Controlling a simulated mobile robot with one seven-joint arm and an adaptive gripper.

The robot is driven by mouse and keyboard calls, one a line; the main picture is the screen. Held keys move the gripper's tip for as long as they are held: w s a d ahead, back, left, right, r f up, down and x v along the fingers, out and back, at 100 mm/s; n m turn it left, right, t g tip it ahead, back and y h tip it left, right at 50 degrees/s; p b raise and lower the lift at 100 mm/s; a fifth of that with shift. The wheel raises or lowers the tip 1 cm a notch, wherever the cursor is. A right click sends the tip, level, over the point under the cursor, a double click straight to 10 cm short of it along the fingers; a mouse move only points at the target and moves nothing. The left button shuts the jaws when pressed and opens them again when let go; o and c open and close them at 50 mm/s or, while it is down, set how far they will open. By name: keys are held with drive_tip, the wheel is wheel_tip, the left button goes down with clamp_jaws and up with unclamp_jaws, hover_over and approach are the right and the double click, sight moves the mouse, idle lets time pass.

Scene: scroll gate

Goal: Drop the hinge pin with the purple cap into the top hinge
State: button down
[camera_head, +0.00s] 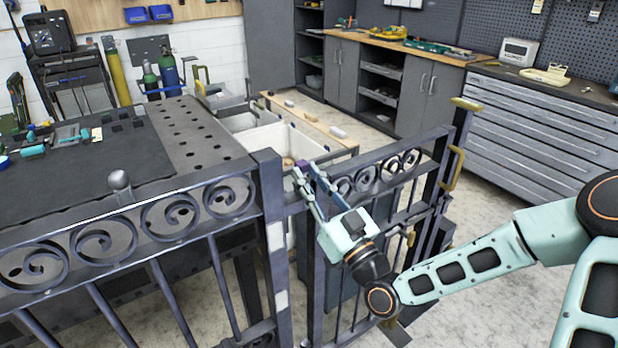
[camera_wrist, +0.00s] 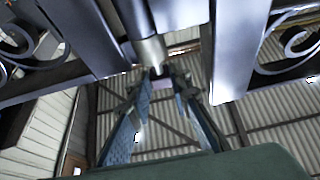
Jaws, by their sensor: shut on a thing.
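The scroll gate stands across the head view, with a fixed left panel (camera_head: 155,225) and a right leaf (camera_head: 375,175). My gripper (camera_head: 310,178) reaches from the right to the top of the gap between their posts. It is shut on the hinge pin, whose purple cap (camera_head: 303,165) shows at the fingertips. In the wrist view the fingers (camera_wrist: 162,85) close on a pale purple piece, just below a silver cylinder (camera_wrist: 150,48) between the two posts, likely the top hinge. The pin's shaft is mostly hidden, and I cannot tell whether it is inside the hinge.
A workbench (camera_head: 195,140) with a dark mat stands behind the left panel. A pale bin (camera_head: 280,140) and a wooden plank (camera_head: 310,125) lie behind the gate. Grey drawers (camera_head: 550,120) stand at the right.

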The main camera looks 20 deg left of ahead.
drive_tip(key=shift+f+b, duration=0.7)
drive_tip(key=c, duration=1.7)
unclamp_jaws()
drive_tip(key=shift+d+f, duration=0.1)
drive_tip(key=v, duration=1.1)
drive_tip(key=shift+s+d+f, duration=0.1)
drive_tip(key=shift+s+d, duration=0.15)
drive_tip(key=shift+s, duration=0.15)
